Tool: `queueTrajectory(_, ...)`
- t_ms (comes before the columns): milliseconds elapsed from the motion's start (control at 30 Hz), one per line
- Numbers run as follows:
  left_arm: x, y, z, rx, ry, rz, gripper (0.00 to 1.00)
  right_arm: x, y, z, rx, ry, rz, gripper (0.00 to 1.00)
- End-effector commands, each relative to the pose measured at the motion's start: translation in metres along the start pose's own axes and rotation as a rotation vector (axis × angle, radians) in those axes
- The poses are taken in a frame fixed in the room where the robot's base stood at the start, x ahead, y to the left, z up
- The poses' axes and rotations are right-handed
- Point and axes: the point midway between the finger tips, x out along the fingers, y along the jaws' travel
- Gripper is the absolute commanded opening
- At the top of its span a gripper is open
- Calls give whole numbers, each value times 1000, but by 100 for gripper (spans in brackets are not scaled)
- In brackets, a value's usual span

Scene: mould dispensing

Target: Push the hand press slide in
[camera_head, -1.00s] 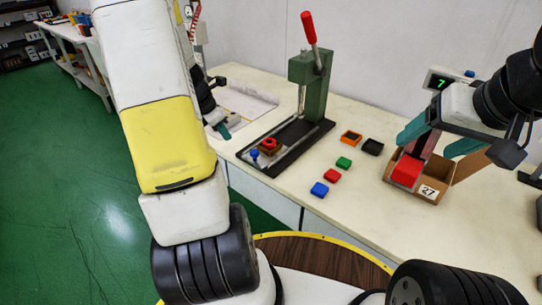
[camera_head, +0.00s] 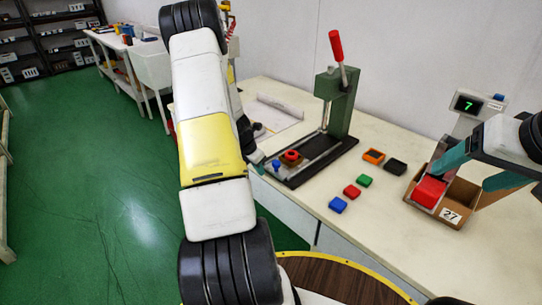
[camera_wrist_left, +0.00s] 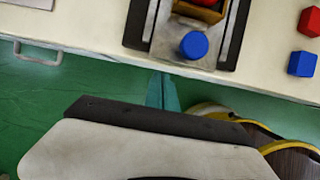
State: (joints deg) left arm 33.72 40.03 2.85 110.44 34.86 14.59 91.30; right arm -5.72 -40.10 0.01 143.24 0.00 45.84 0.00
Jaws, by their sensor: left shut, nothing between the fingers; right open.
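The hand press (camera_head: 340,100) has a green column, a raised red lever and a black base. Its slide is out toward the table's front edge, carrying a mould with a red top (camera_head: 291,156) and a blue knob (camera_head: 276,164) at its front end. My left gripper (camera_head: 259,162) is shut and empty, just left of the knob, partly hidden by my arm. In the left wrist view its teal fingertips (camera_wrist_left: 162,90) lie just off the table edge, in front of the blue knob (camera_wrist_left: 194,45), with a gap between. My right gripper (camera_head: 464,178) is open above the carton.
A carton (camera_head: 453,214) marked 27 with a red block (camera_head: 429,191) stands at right, near a display (camera_head: 468,104) reading 7. Blue (camera_head: 338,205), red (camera_head: 352,191), green (camera_head: 365,180), orange (camera_head: 374,156) and black (camera_head: 396,166) pieces lie between press and carton.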

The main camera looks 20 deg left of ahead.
Motion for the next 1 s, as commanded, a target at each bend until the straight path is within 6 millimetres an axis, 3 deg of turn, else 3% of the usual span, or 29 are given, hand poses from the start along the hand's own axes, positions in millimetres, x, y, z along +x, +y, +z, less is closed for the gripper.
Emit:
queueTrajectory(167,5,0,12,1,1,0,0,0,0,0,0,0,0,73)
queueTrajectory(633,8,0,20,1,2,-1,0,0,0,0,0,0,0,73)
queueTrajectory(1000,34,0,83,3,1,-1,0,0,0,0,0,0,0,73)
